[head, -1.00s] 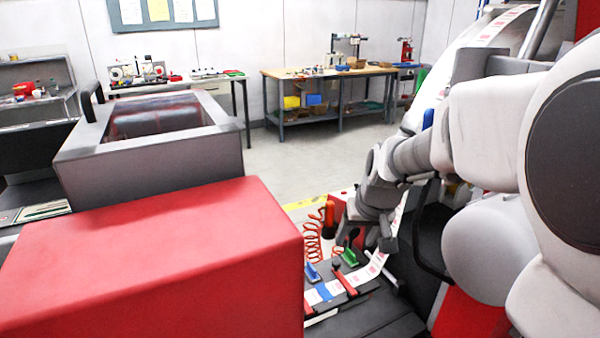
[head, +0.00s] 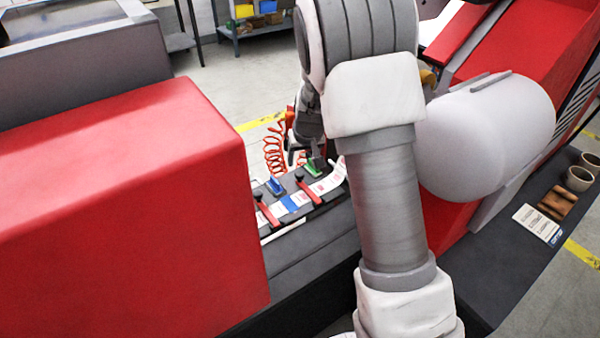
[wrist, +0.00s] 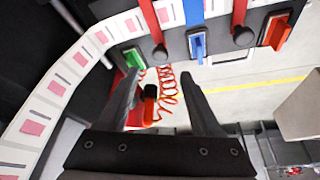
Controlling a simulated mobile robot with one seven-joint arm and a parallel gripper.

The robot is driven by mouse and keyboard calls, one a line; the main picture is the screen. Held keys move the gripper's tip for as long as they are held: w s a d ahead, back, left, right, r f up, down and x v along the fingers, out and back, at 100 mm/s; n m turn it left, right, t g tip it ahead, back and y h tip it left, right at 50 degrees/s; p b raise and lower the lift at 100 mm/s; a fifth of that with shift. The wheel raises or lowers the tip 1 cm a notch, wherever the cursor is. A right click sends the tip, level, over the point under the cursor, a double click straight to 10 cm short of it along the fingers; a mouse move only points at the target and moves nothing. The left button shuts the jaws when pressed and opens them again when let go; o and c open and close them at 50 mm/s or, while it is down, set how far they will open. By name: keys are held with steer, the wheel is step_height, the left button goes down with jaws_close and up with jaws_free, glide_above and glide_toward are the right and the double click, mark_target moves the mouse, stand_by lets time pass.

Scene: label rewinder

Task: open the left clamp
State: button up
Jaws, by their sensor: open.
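Two red clamp bars with black knobs cross the label strip (head: 331,182) on the dark splice table. The left bar (head: 267,212) is nearer me in the head view; it seems to be the right-hand bar (wrist: 239,14) in the wrist view. The other bar (head: 307,189) lies nearer my gripper (head: 301,152); it also shows in the wrist view (wrist: 152,22). Between them is a blue handle (head: 275,186); a green handle (head: 315,165) is at the far end. In the wrist view my gripper (wrist: 163,76) is open and empty, its fingers apart from both bars.
A red coiled hose (head: 273,155) hangs just behind the table; in the wrist view it shows between my fingers (wrist: 168,95). A large red machine cover (head: 120,210) stands at the left. Cups (head: 579,178) and a card (head: 537,222) rest on the right ledge.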

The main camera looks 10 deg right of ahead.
mark_target(300, 173)
steer(key=x, duration=0.8)
steer(key=shift+w+f+b, duration=0.1)
steer(key=shift+f+b, duration=0.1)
steer(key=shift+b, duration=0.2)
jaws_close()
stand_by(0.9)
